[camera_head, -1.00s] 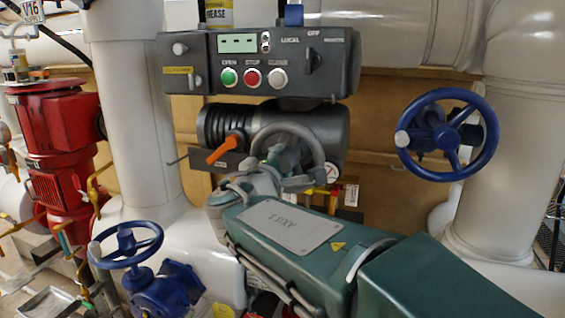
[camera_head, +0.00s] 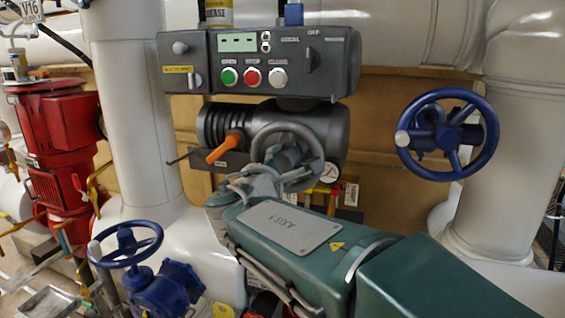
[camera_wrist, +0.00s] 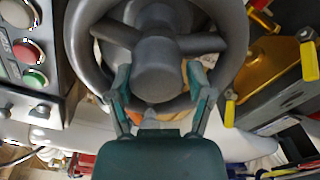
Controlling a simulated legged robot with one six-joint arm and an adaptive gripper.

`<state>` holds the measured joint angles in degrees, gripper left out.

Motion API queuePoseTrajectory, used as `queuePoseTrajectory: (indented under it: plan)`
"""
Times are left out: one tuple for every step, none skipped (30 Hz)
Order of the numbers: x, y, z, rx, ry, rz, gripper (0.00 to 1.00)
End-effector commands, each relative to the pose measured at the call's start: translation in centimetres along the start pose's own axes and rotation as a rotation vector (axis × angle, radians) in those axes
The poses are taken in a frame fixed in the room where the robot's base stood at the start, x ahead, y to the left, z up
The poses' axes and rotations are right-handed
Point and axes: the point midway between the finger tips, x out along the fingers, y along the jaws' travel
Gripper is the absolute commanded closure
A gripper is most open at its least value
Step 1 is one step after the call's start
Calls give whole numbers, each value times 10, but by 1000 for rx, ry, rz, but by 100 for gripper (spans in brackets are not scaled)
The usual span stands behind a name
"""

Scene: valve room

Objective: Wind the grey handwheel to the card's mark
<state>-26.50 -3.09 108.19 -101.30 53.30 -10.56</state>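The grey handwheel (camera_head: 321,150) sits on the front of the dark actuator, below the control box. In the wrist view its rim (camera_wrist: 240,45), spokes and round hub (camera_wrist: 158,68) fill the upper middle. My gripper (camera_wrist: 160,82) is open, its two fingers spread apart on either side of the hub's lower part. In the head view my gripper (camera_head: 268,176) is at the wheel's lower left and partly covers it. I cannot tell whether the fingers touch the wheel.
The control box (camera_head: 265,62) with green, red and white buttons is above the wheel. Blue handwheels stand at right (camera_head: 447,135) and lower left (camera_head: 125,245).

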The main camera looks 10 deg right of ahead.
Motion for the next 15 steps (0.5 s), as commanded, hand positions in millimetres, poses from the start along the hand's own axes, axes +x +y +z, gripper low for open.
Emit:
queuePoseTrajectory:
  plan:
    - [0, -2, -2, -4, 4, -3, 7]
    - [0, -2, -2, -4, 3, -3, 7]
    - [0, -1, -2, -3, 2, -2, 7]
    - [0, -1, -1, -2, 2, -2, 7]
    - [0, -1, -1, -2, 1, -1, 7]
    - [0, 0, -1, -1, 1, -1, 7]
    - [0, 0, 0, -1, 0, 0, 7]
    - [0, 0, 0, -1, 0, 0, 7]
    - [0, 0, 0, 0, 0, 1, 7]
    - [0, 0, 0, 0, -1, 1, 7]
    - [0, 0, 0, 0, -1, 1, 7]
    - [0, 0, 1, 1, -1, 1, 7]
    - [0, 1, 1, 1, -1, 2, 7]
    - [-2, 1, 1, 1, -1, 2, 7]
    - [-4, 1, 1, 1, 0, 2, 7]
